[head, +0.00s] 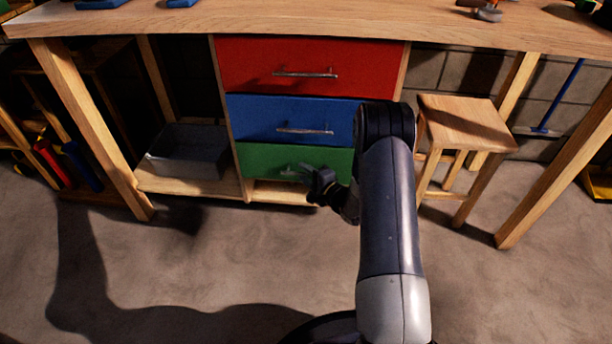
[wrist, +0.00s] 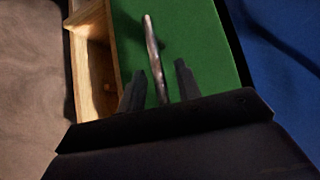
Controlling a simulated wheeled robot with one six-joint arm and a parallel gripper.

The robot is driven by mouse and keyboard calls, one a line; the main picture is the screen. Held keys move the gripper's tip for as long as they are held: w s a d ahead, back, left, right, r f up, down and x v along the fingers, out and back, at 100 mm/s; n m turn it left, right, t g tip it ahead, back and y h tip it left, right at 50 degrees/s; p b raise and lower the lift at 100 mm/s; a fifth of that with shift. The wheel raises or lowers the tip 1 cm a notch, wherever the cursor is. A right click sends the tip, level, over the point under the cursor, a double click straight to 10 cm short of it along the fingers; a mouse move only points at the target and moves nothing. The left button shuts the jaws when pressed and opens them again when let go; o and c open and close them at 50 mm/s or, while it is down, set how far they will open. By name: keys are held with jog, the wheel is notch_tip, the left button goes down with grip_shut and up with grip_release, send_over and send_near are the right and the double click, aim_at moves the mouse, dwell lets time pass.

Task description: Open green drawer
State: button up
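The green drawer (head: 262,158) is the lowest of three drawers under the workbench; its front looks in line with the drawers above. Its metal handle (head: 290,172) is partly hidden by my gripper (head: 312,178) in the head view. In the wrist view the green drawer front (wrist: 205,45) fills the middle. The handle (wrist: 151,45) runs between the two fingers of my gripper (wrist: 158,80), with a visible gap on each side. My gripper is open around the handle's near end; I cannot tell whether a finger touches it.
The blue drawer (head: 260,114) and red drawer (head: 260,60) are above. A wooden ledge (head: 284,194) lies below the green drawer. A grey bin (head: 188,152) stands on a low shelf to the left. A wooden stool (head: 466,122) stands right of my arm. The floor in front is clear.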

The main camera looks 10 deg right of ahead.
grip_shut()
dwell(0.3)
dwell(0.3)
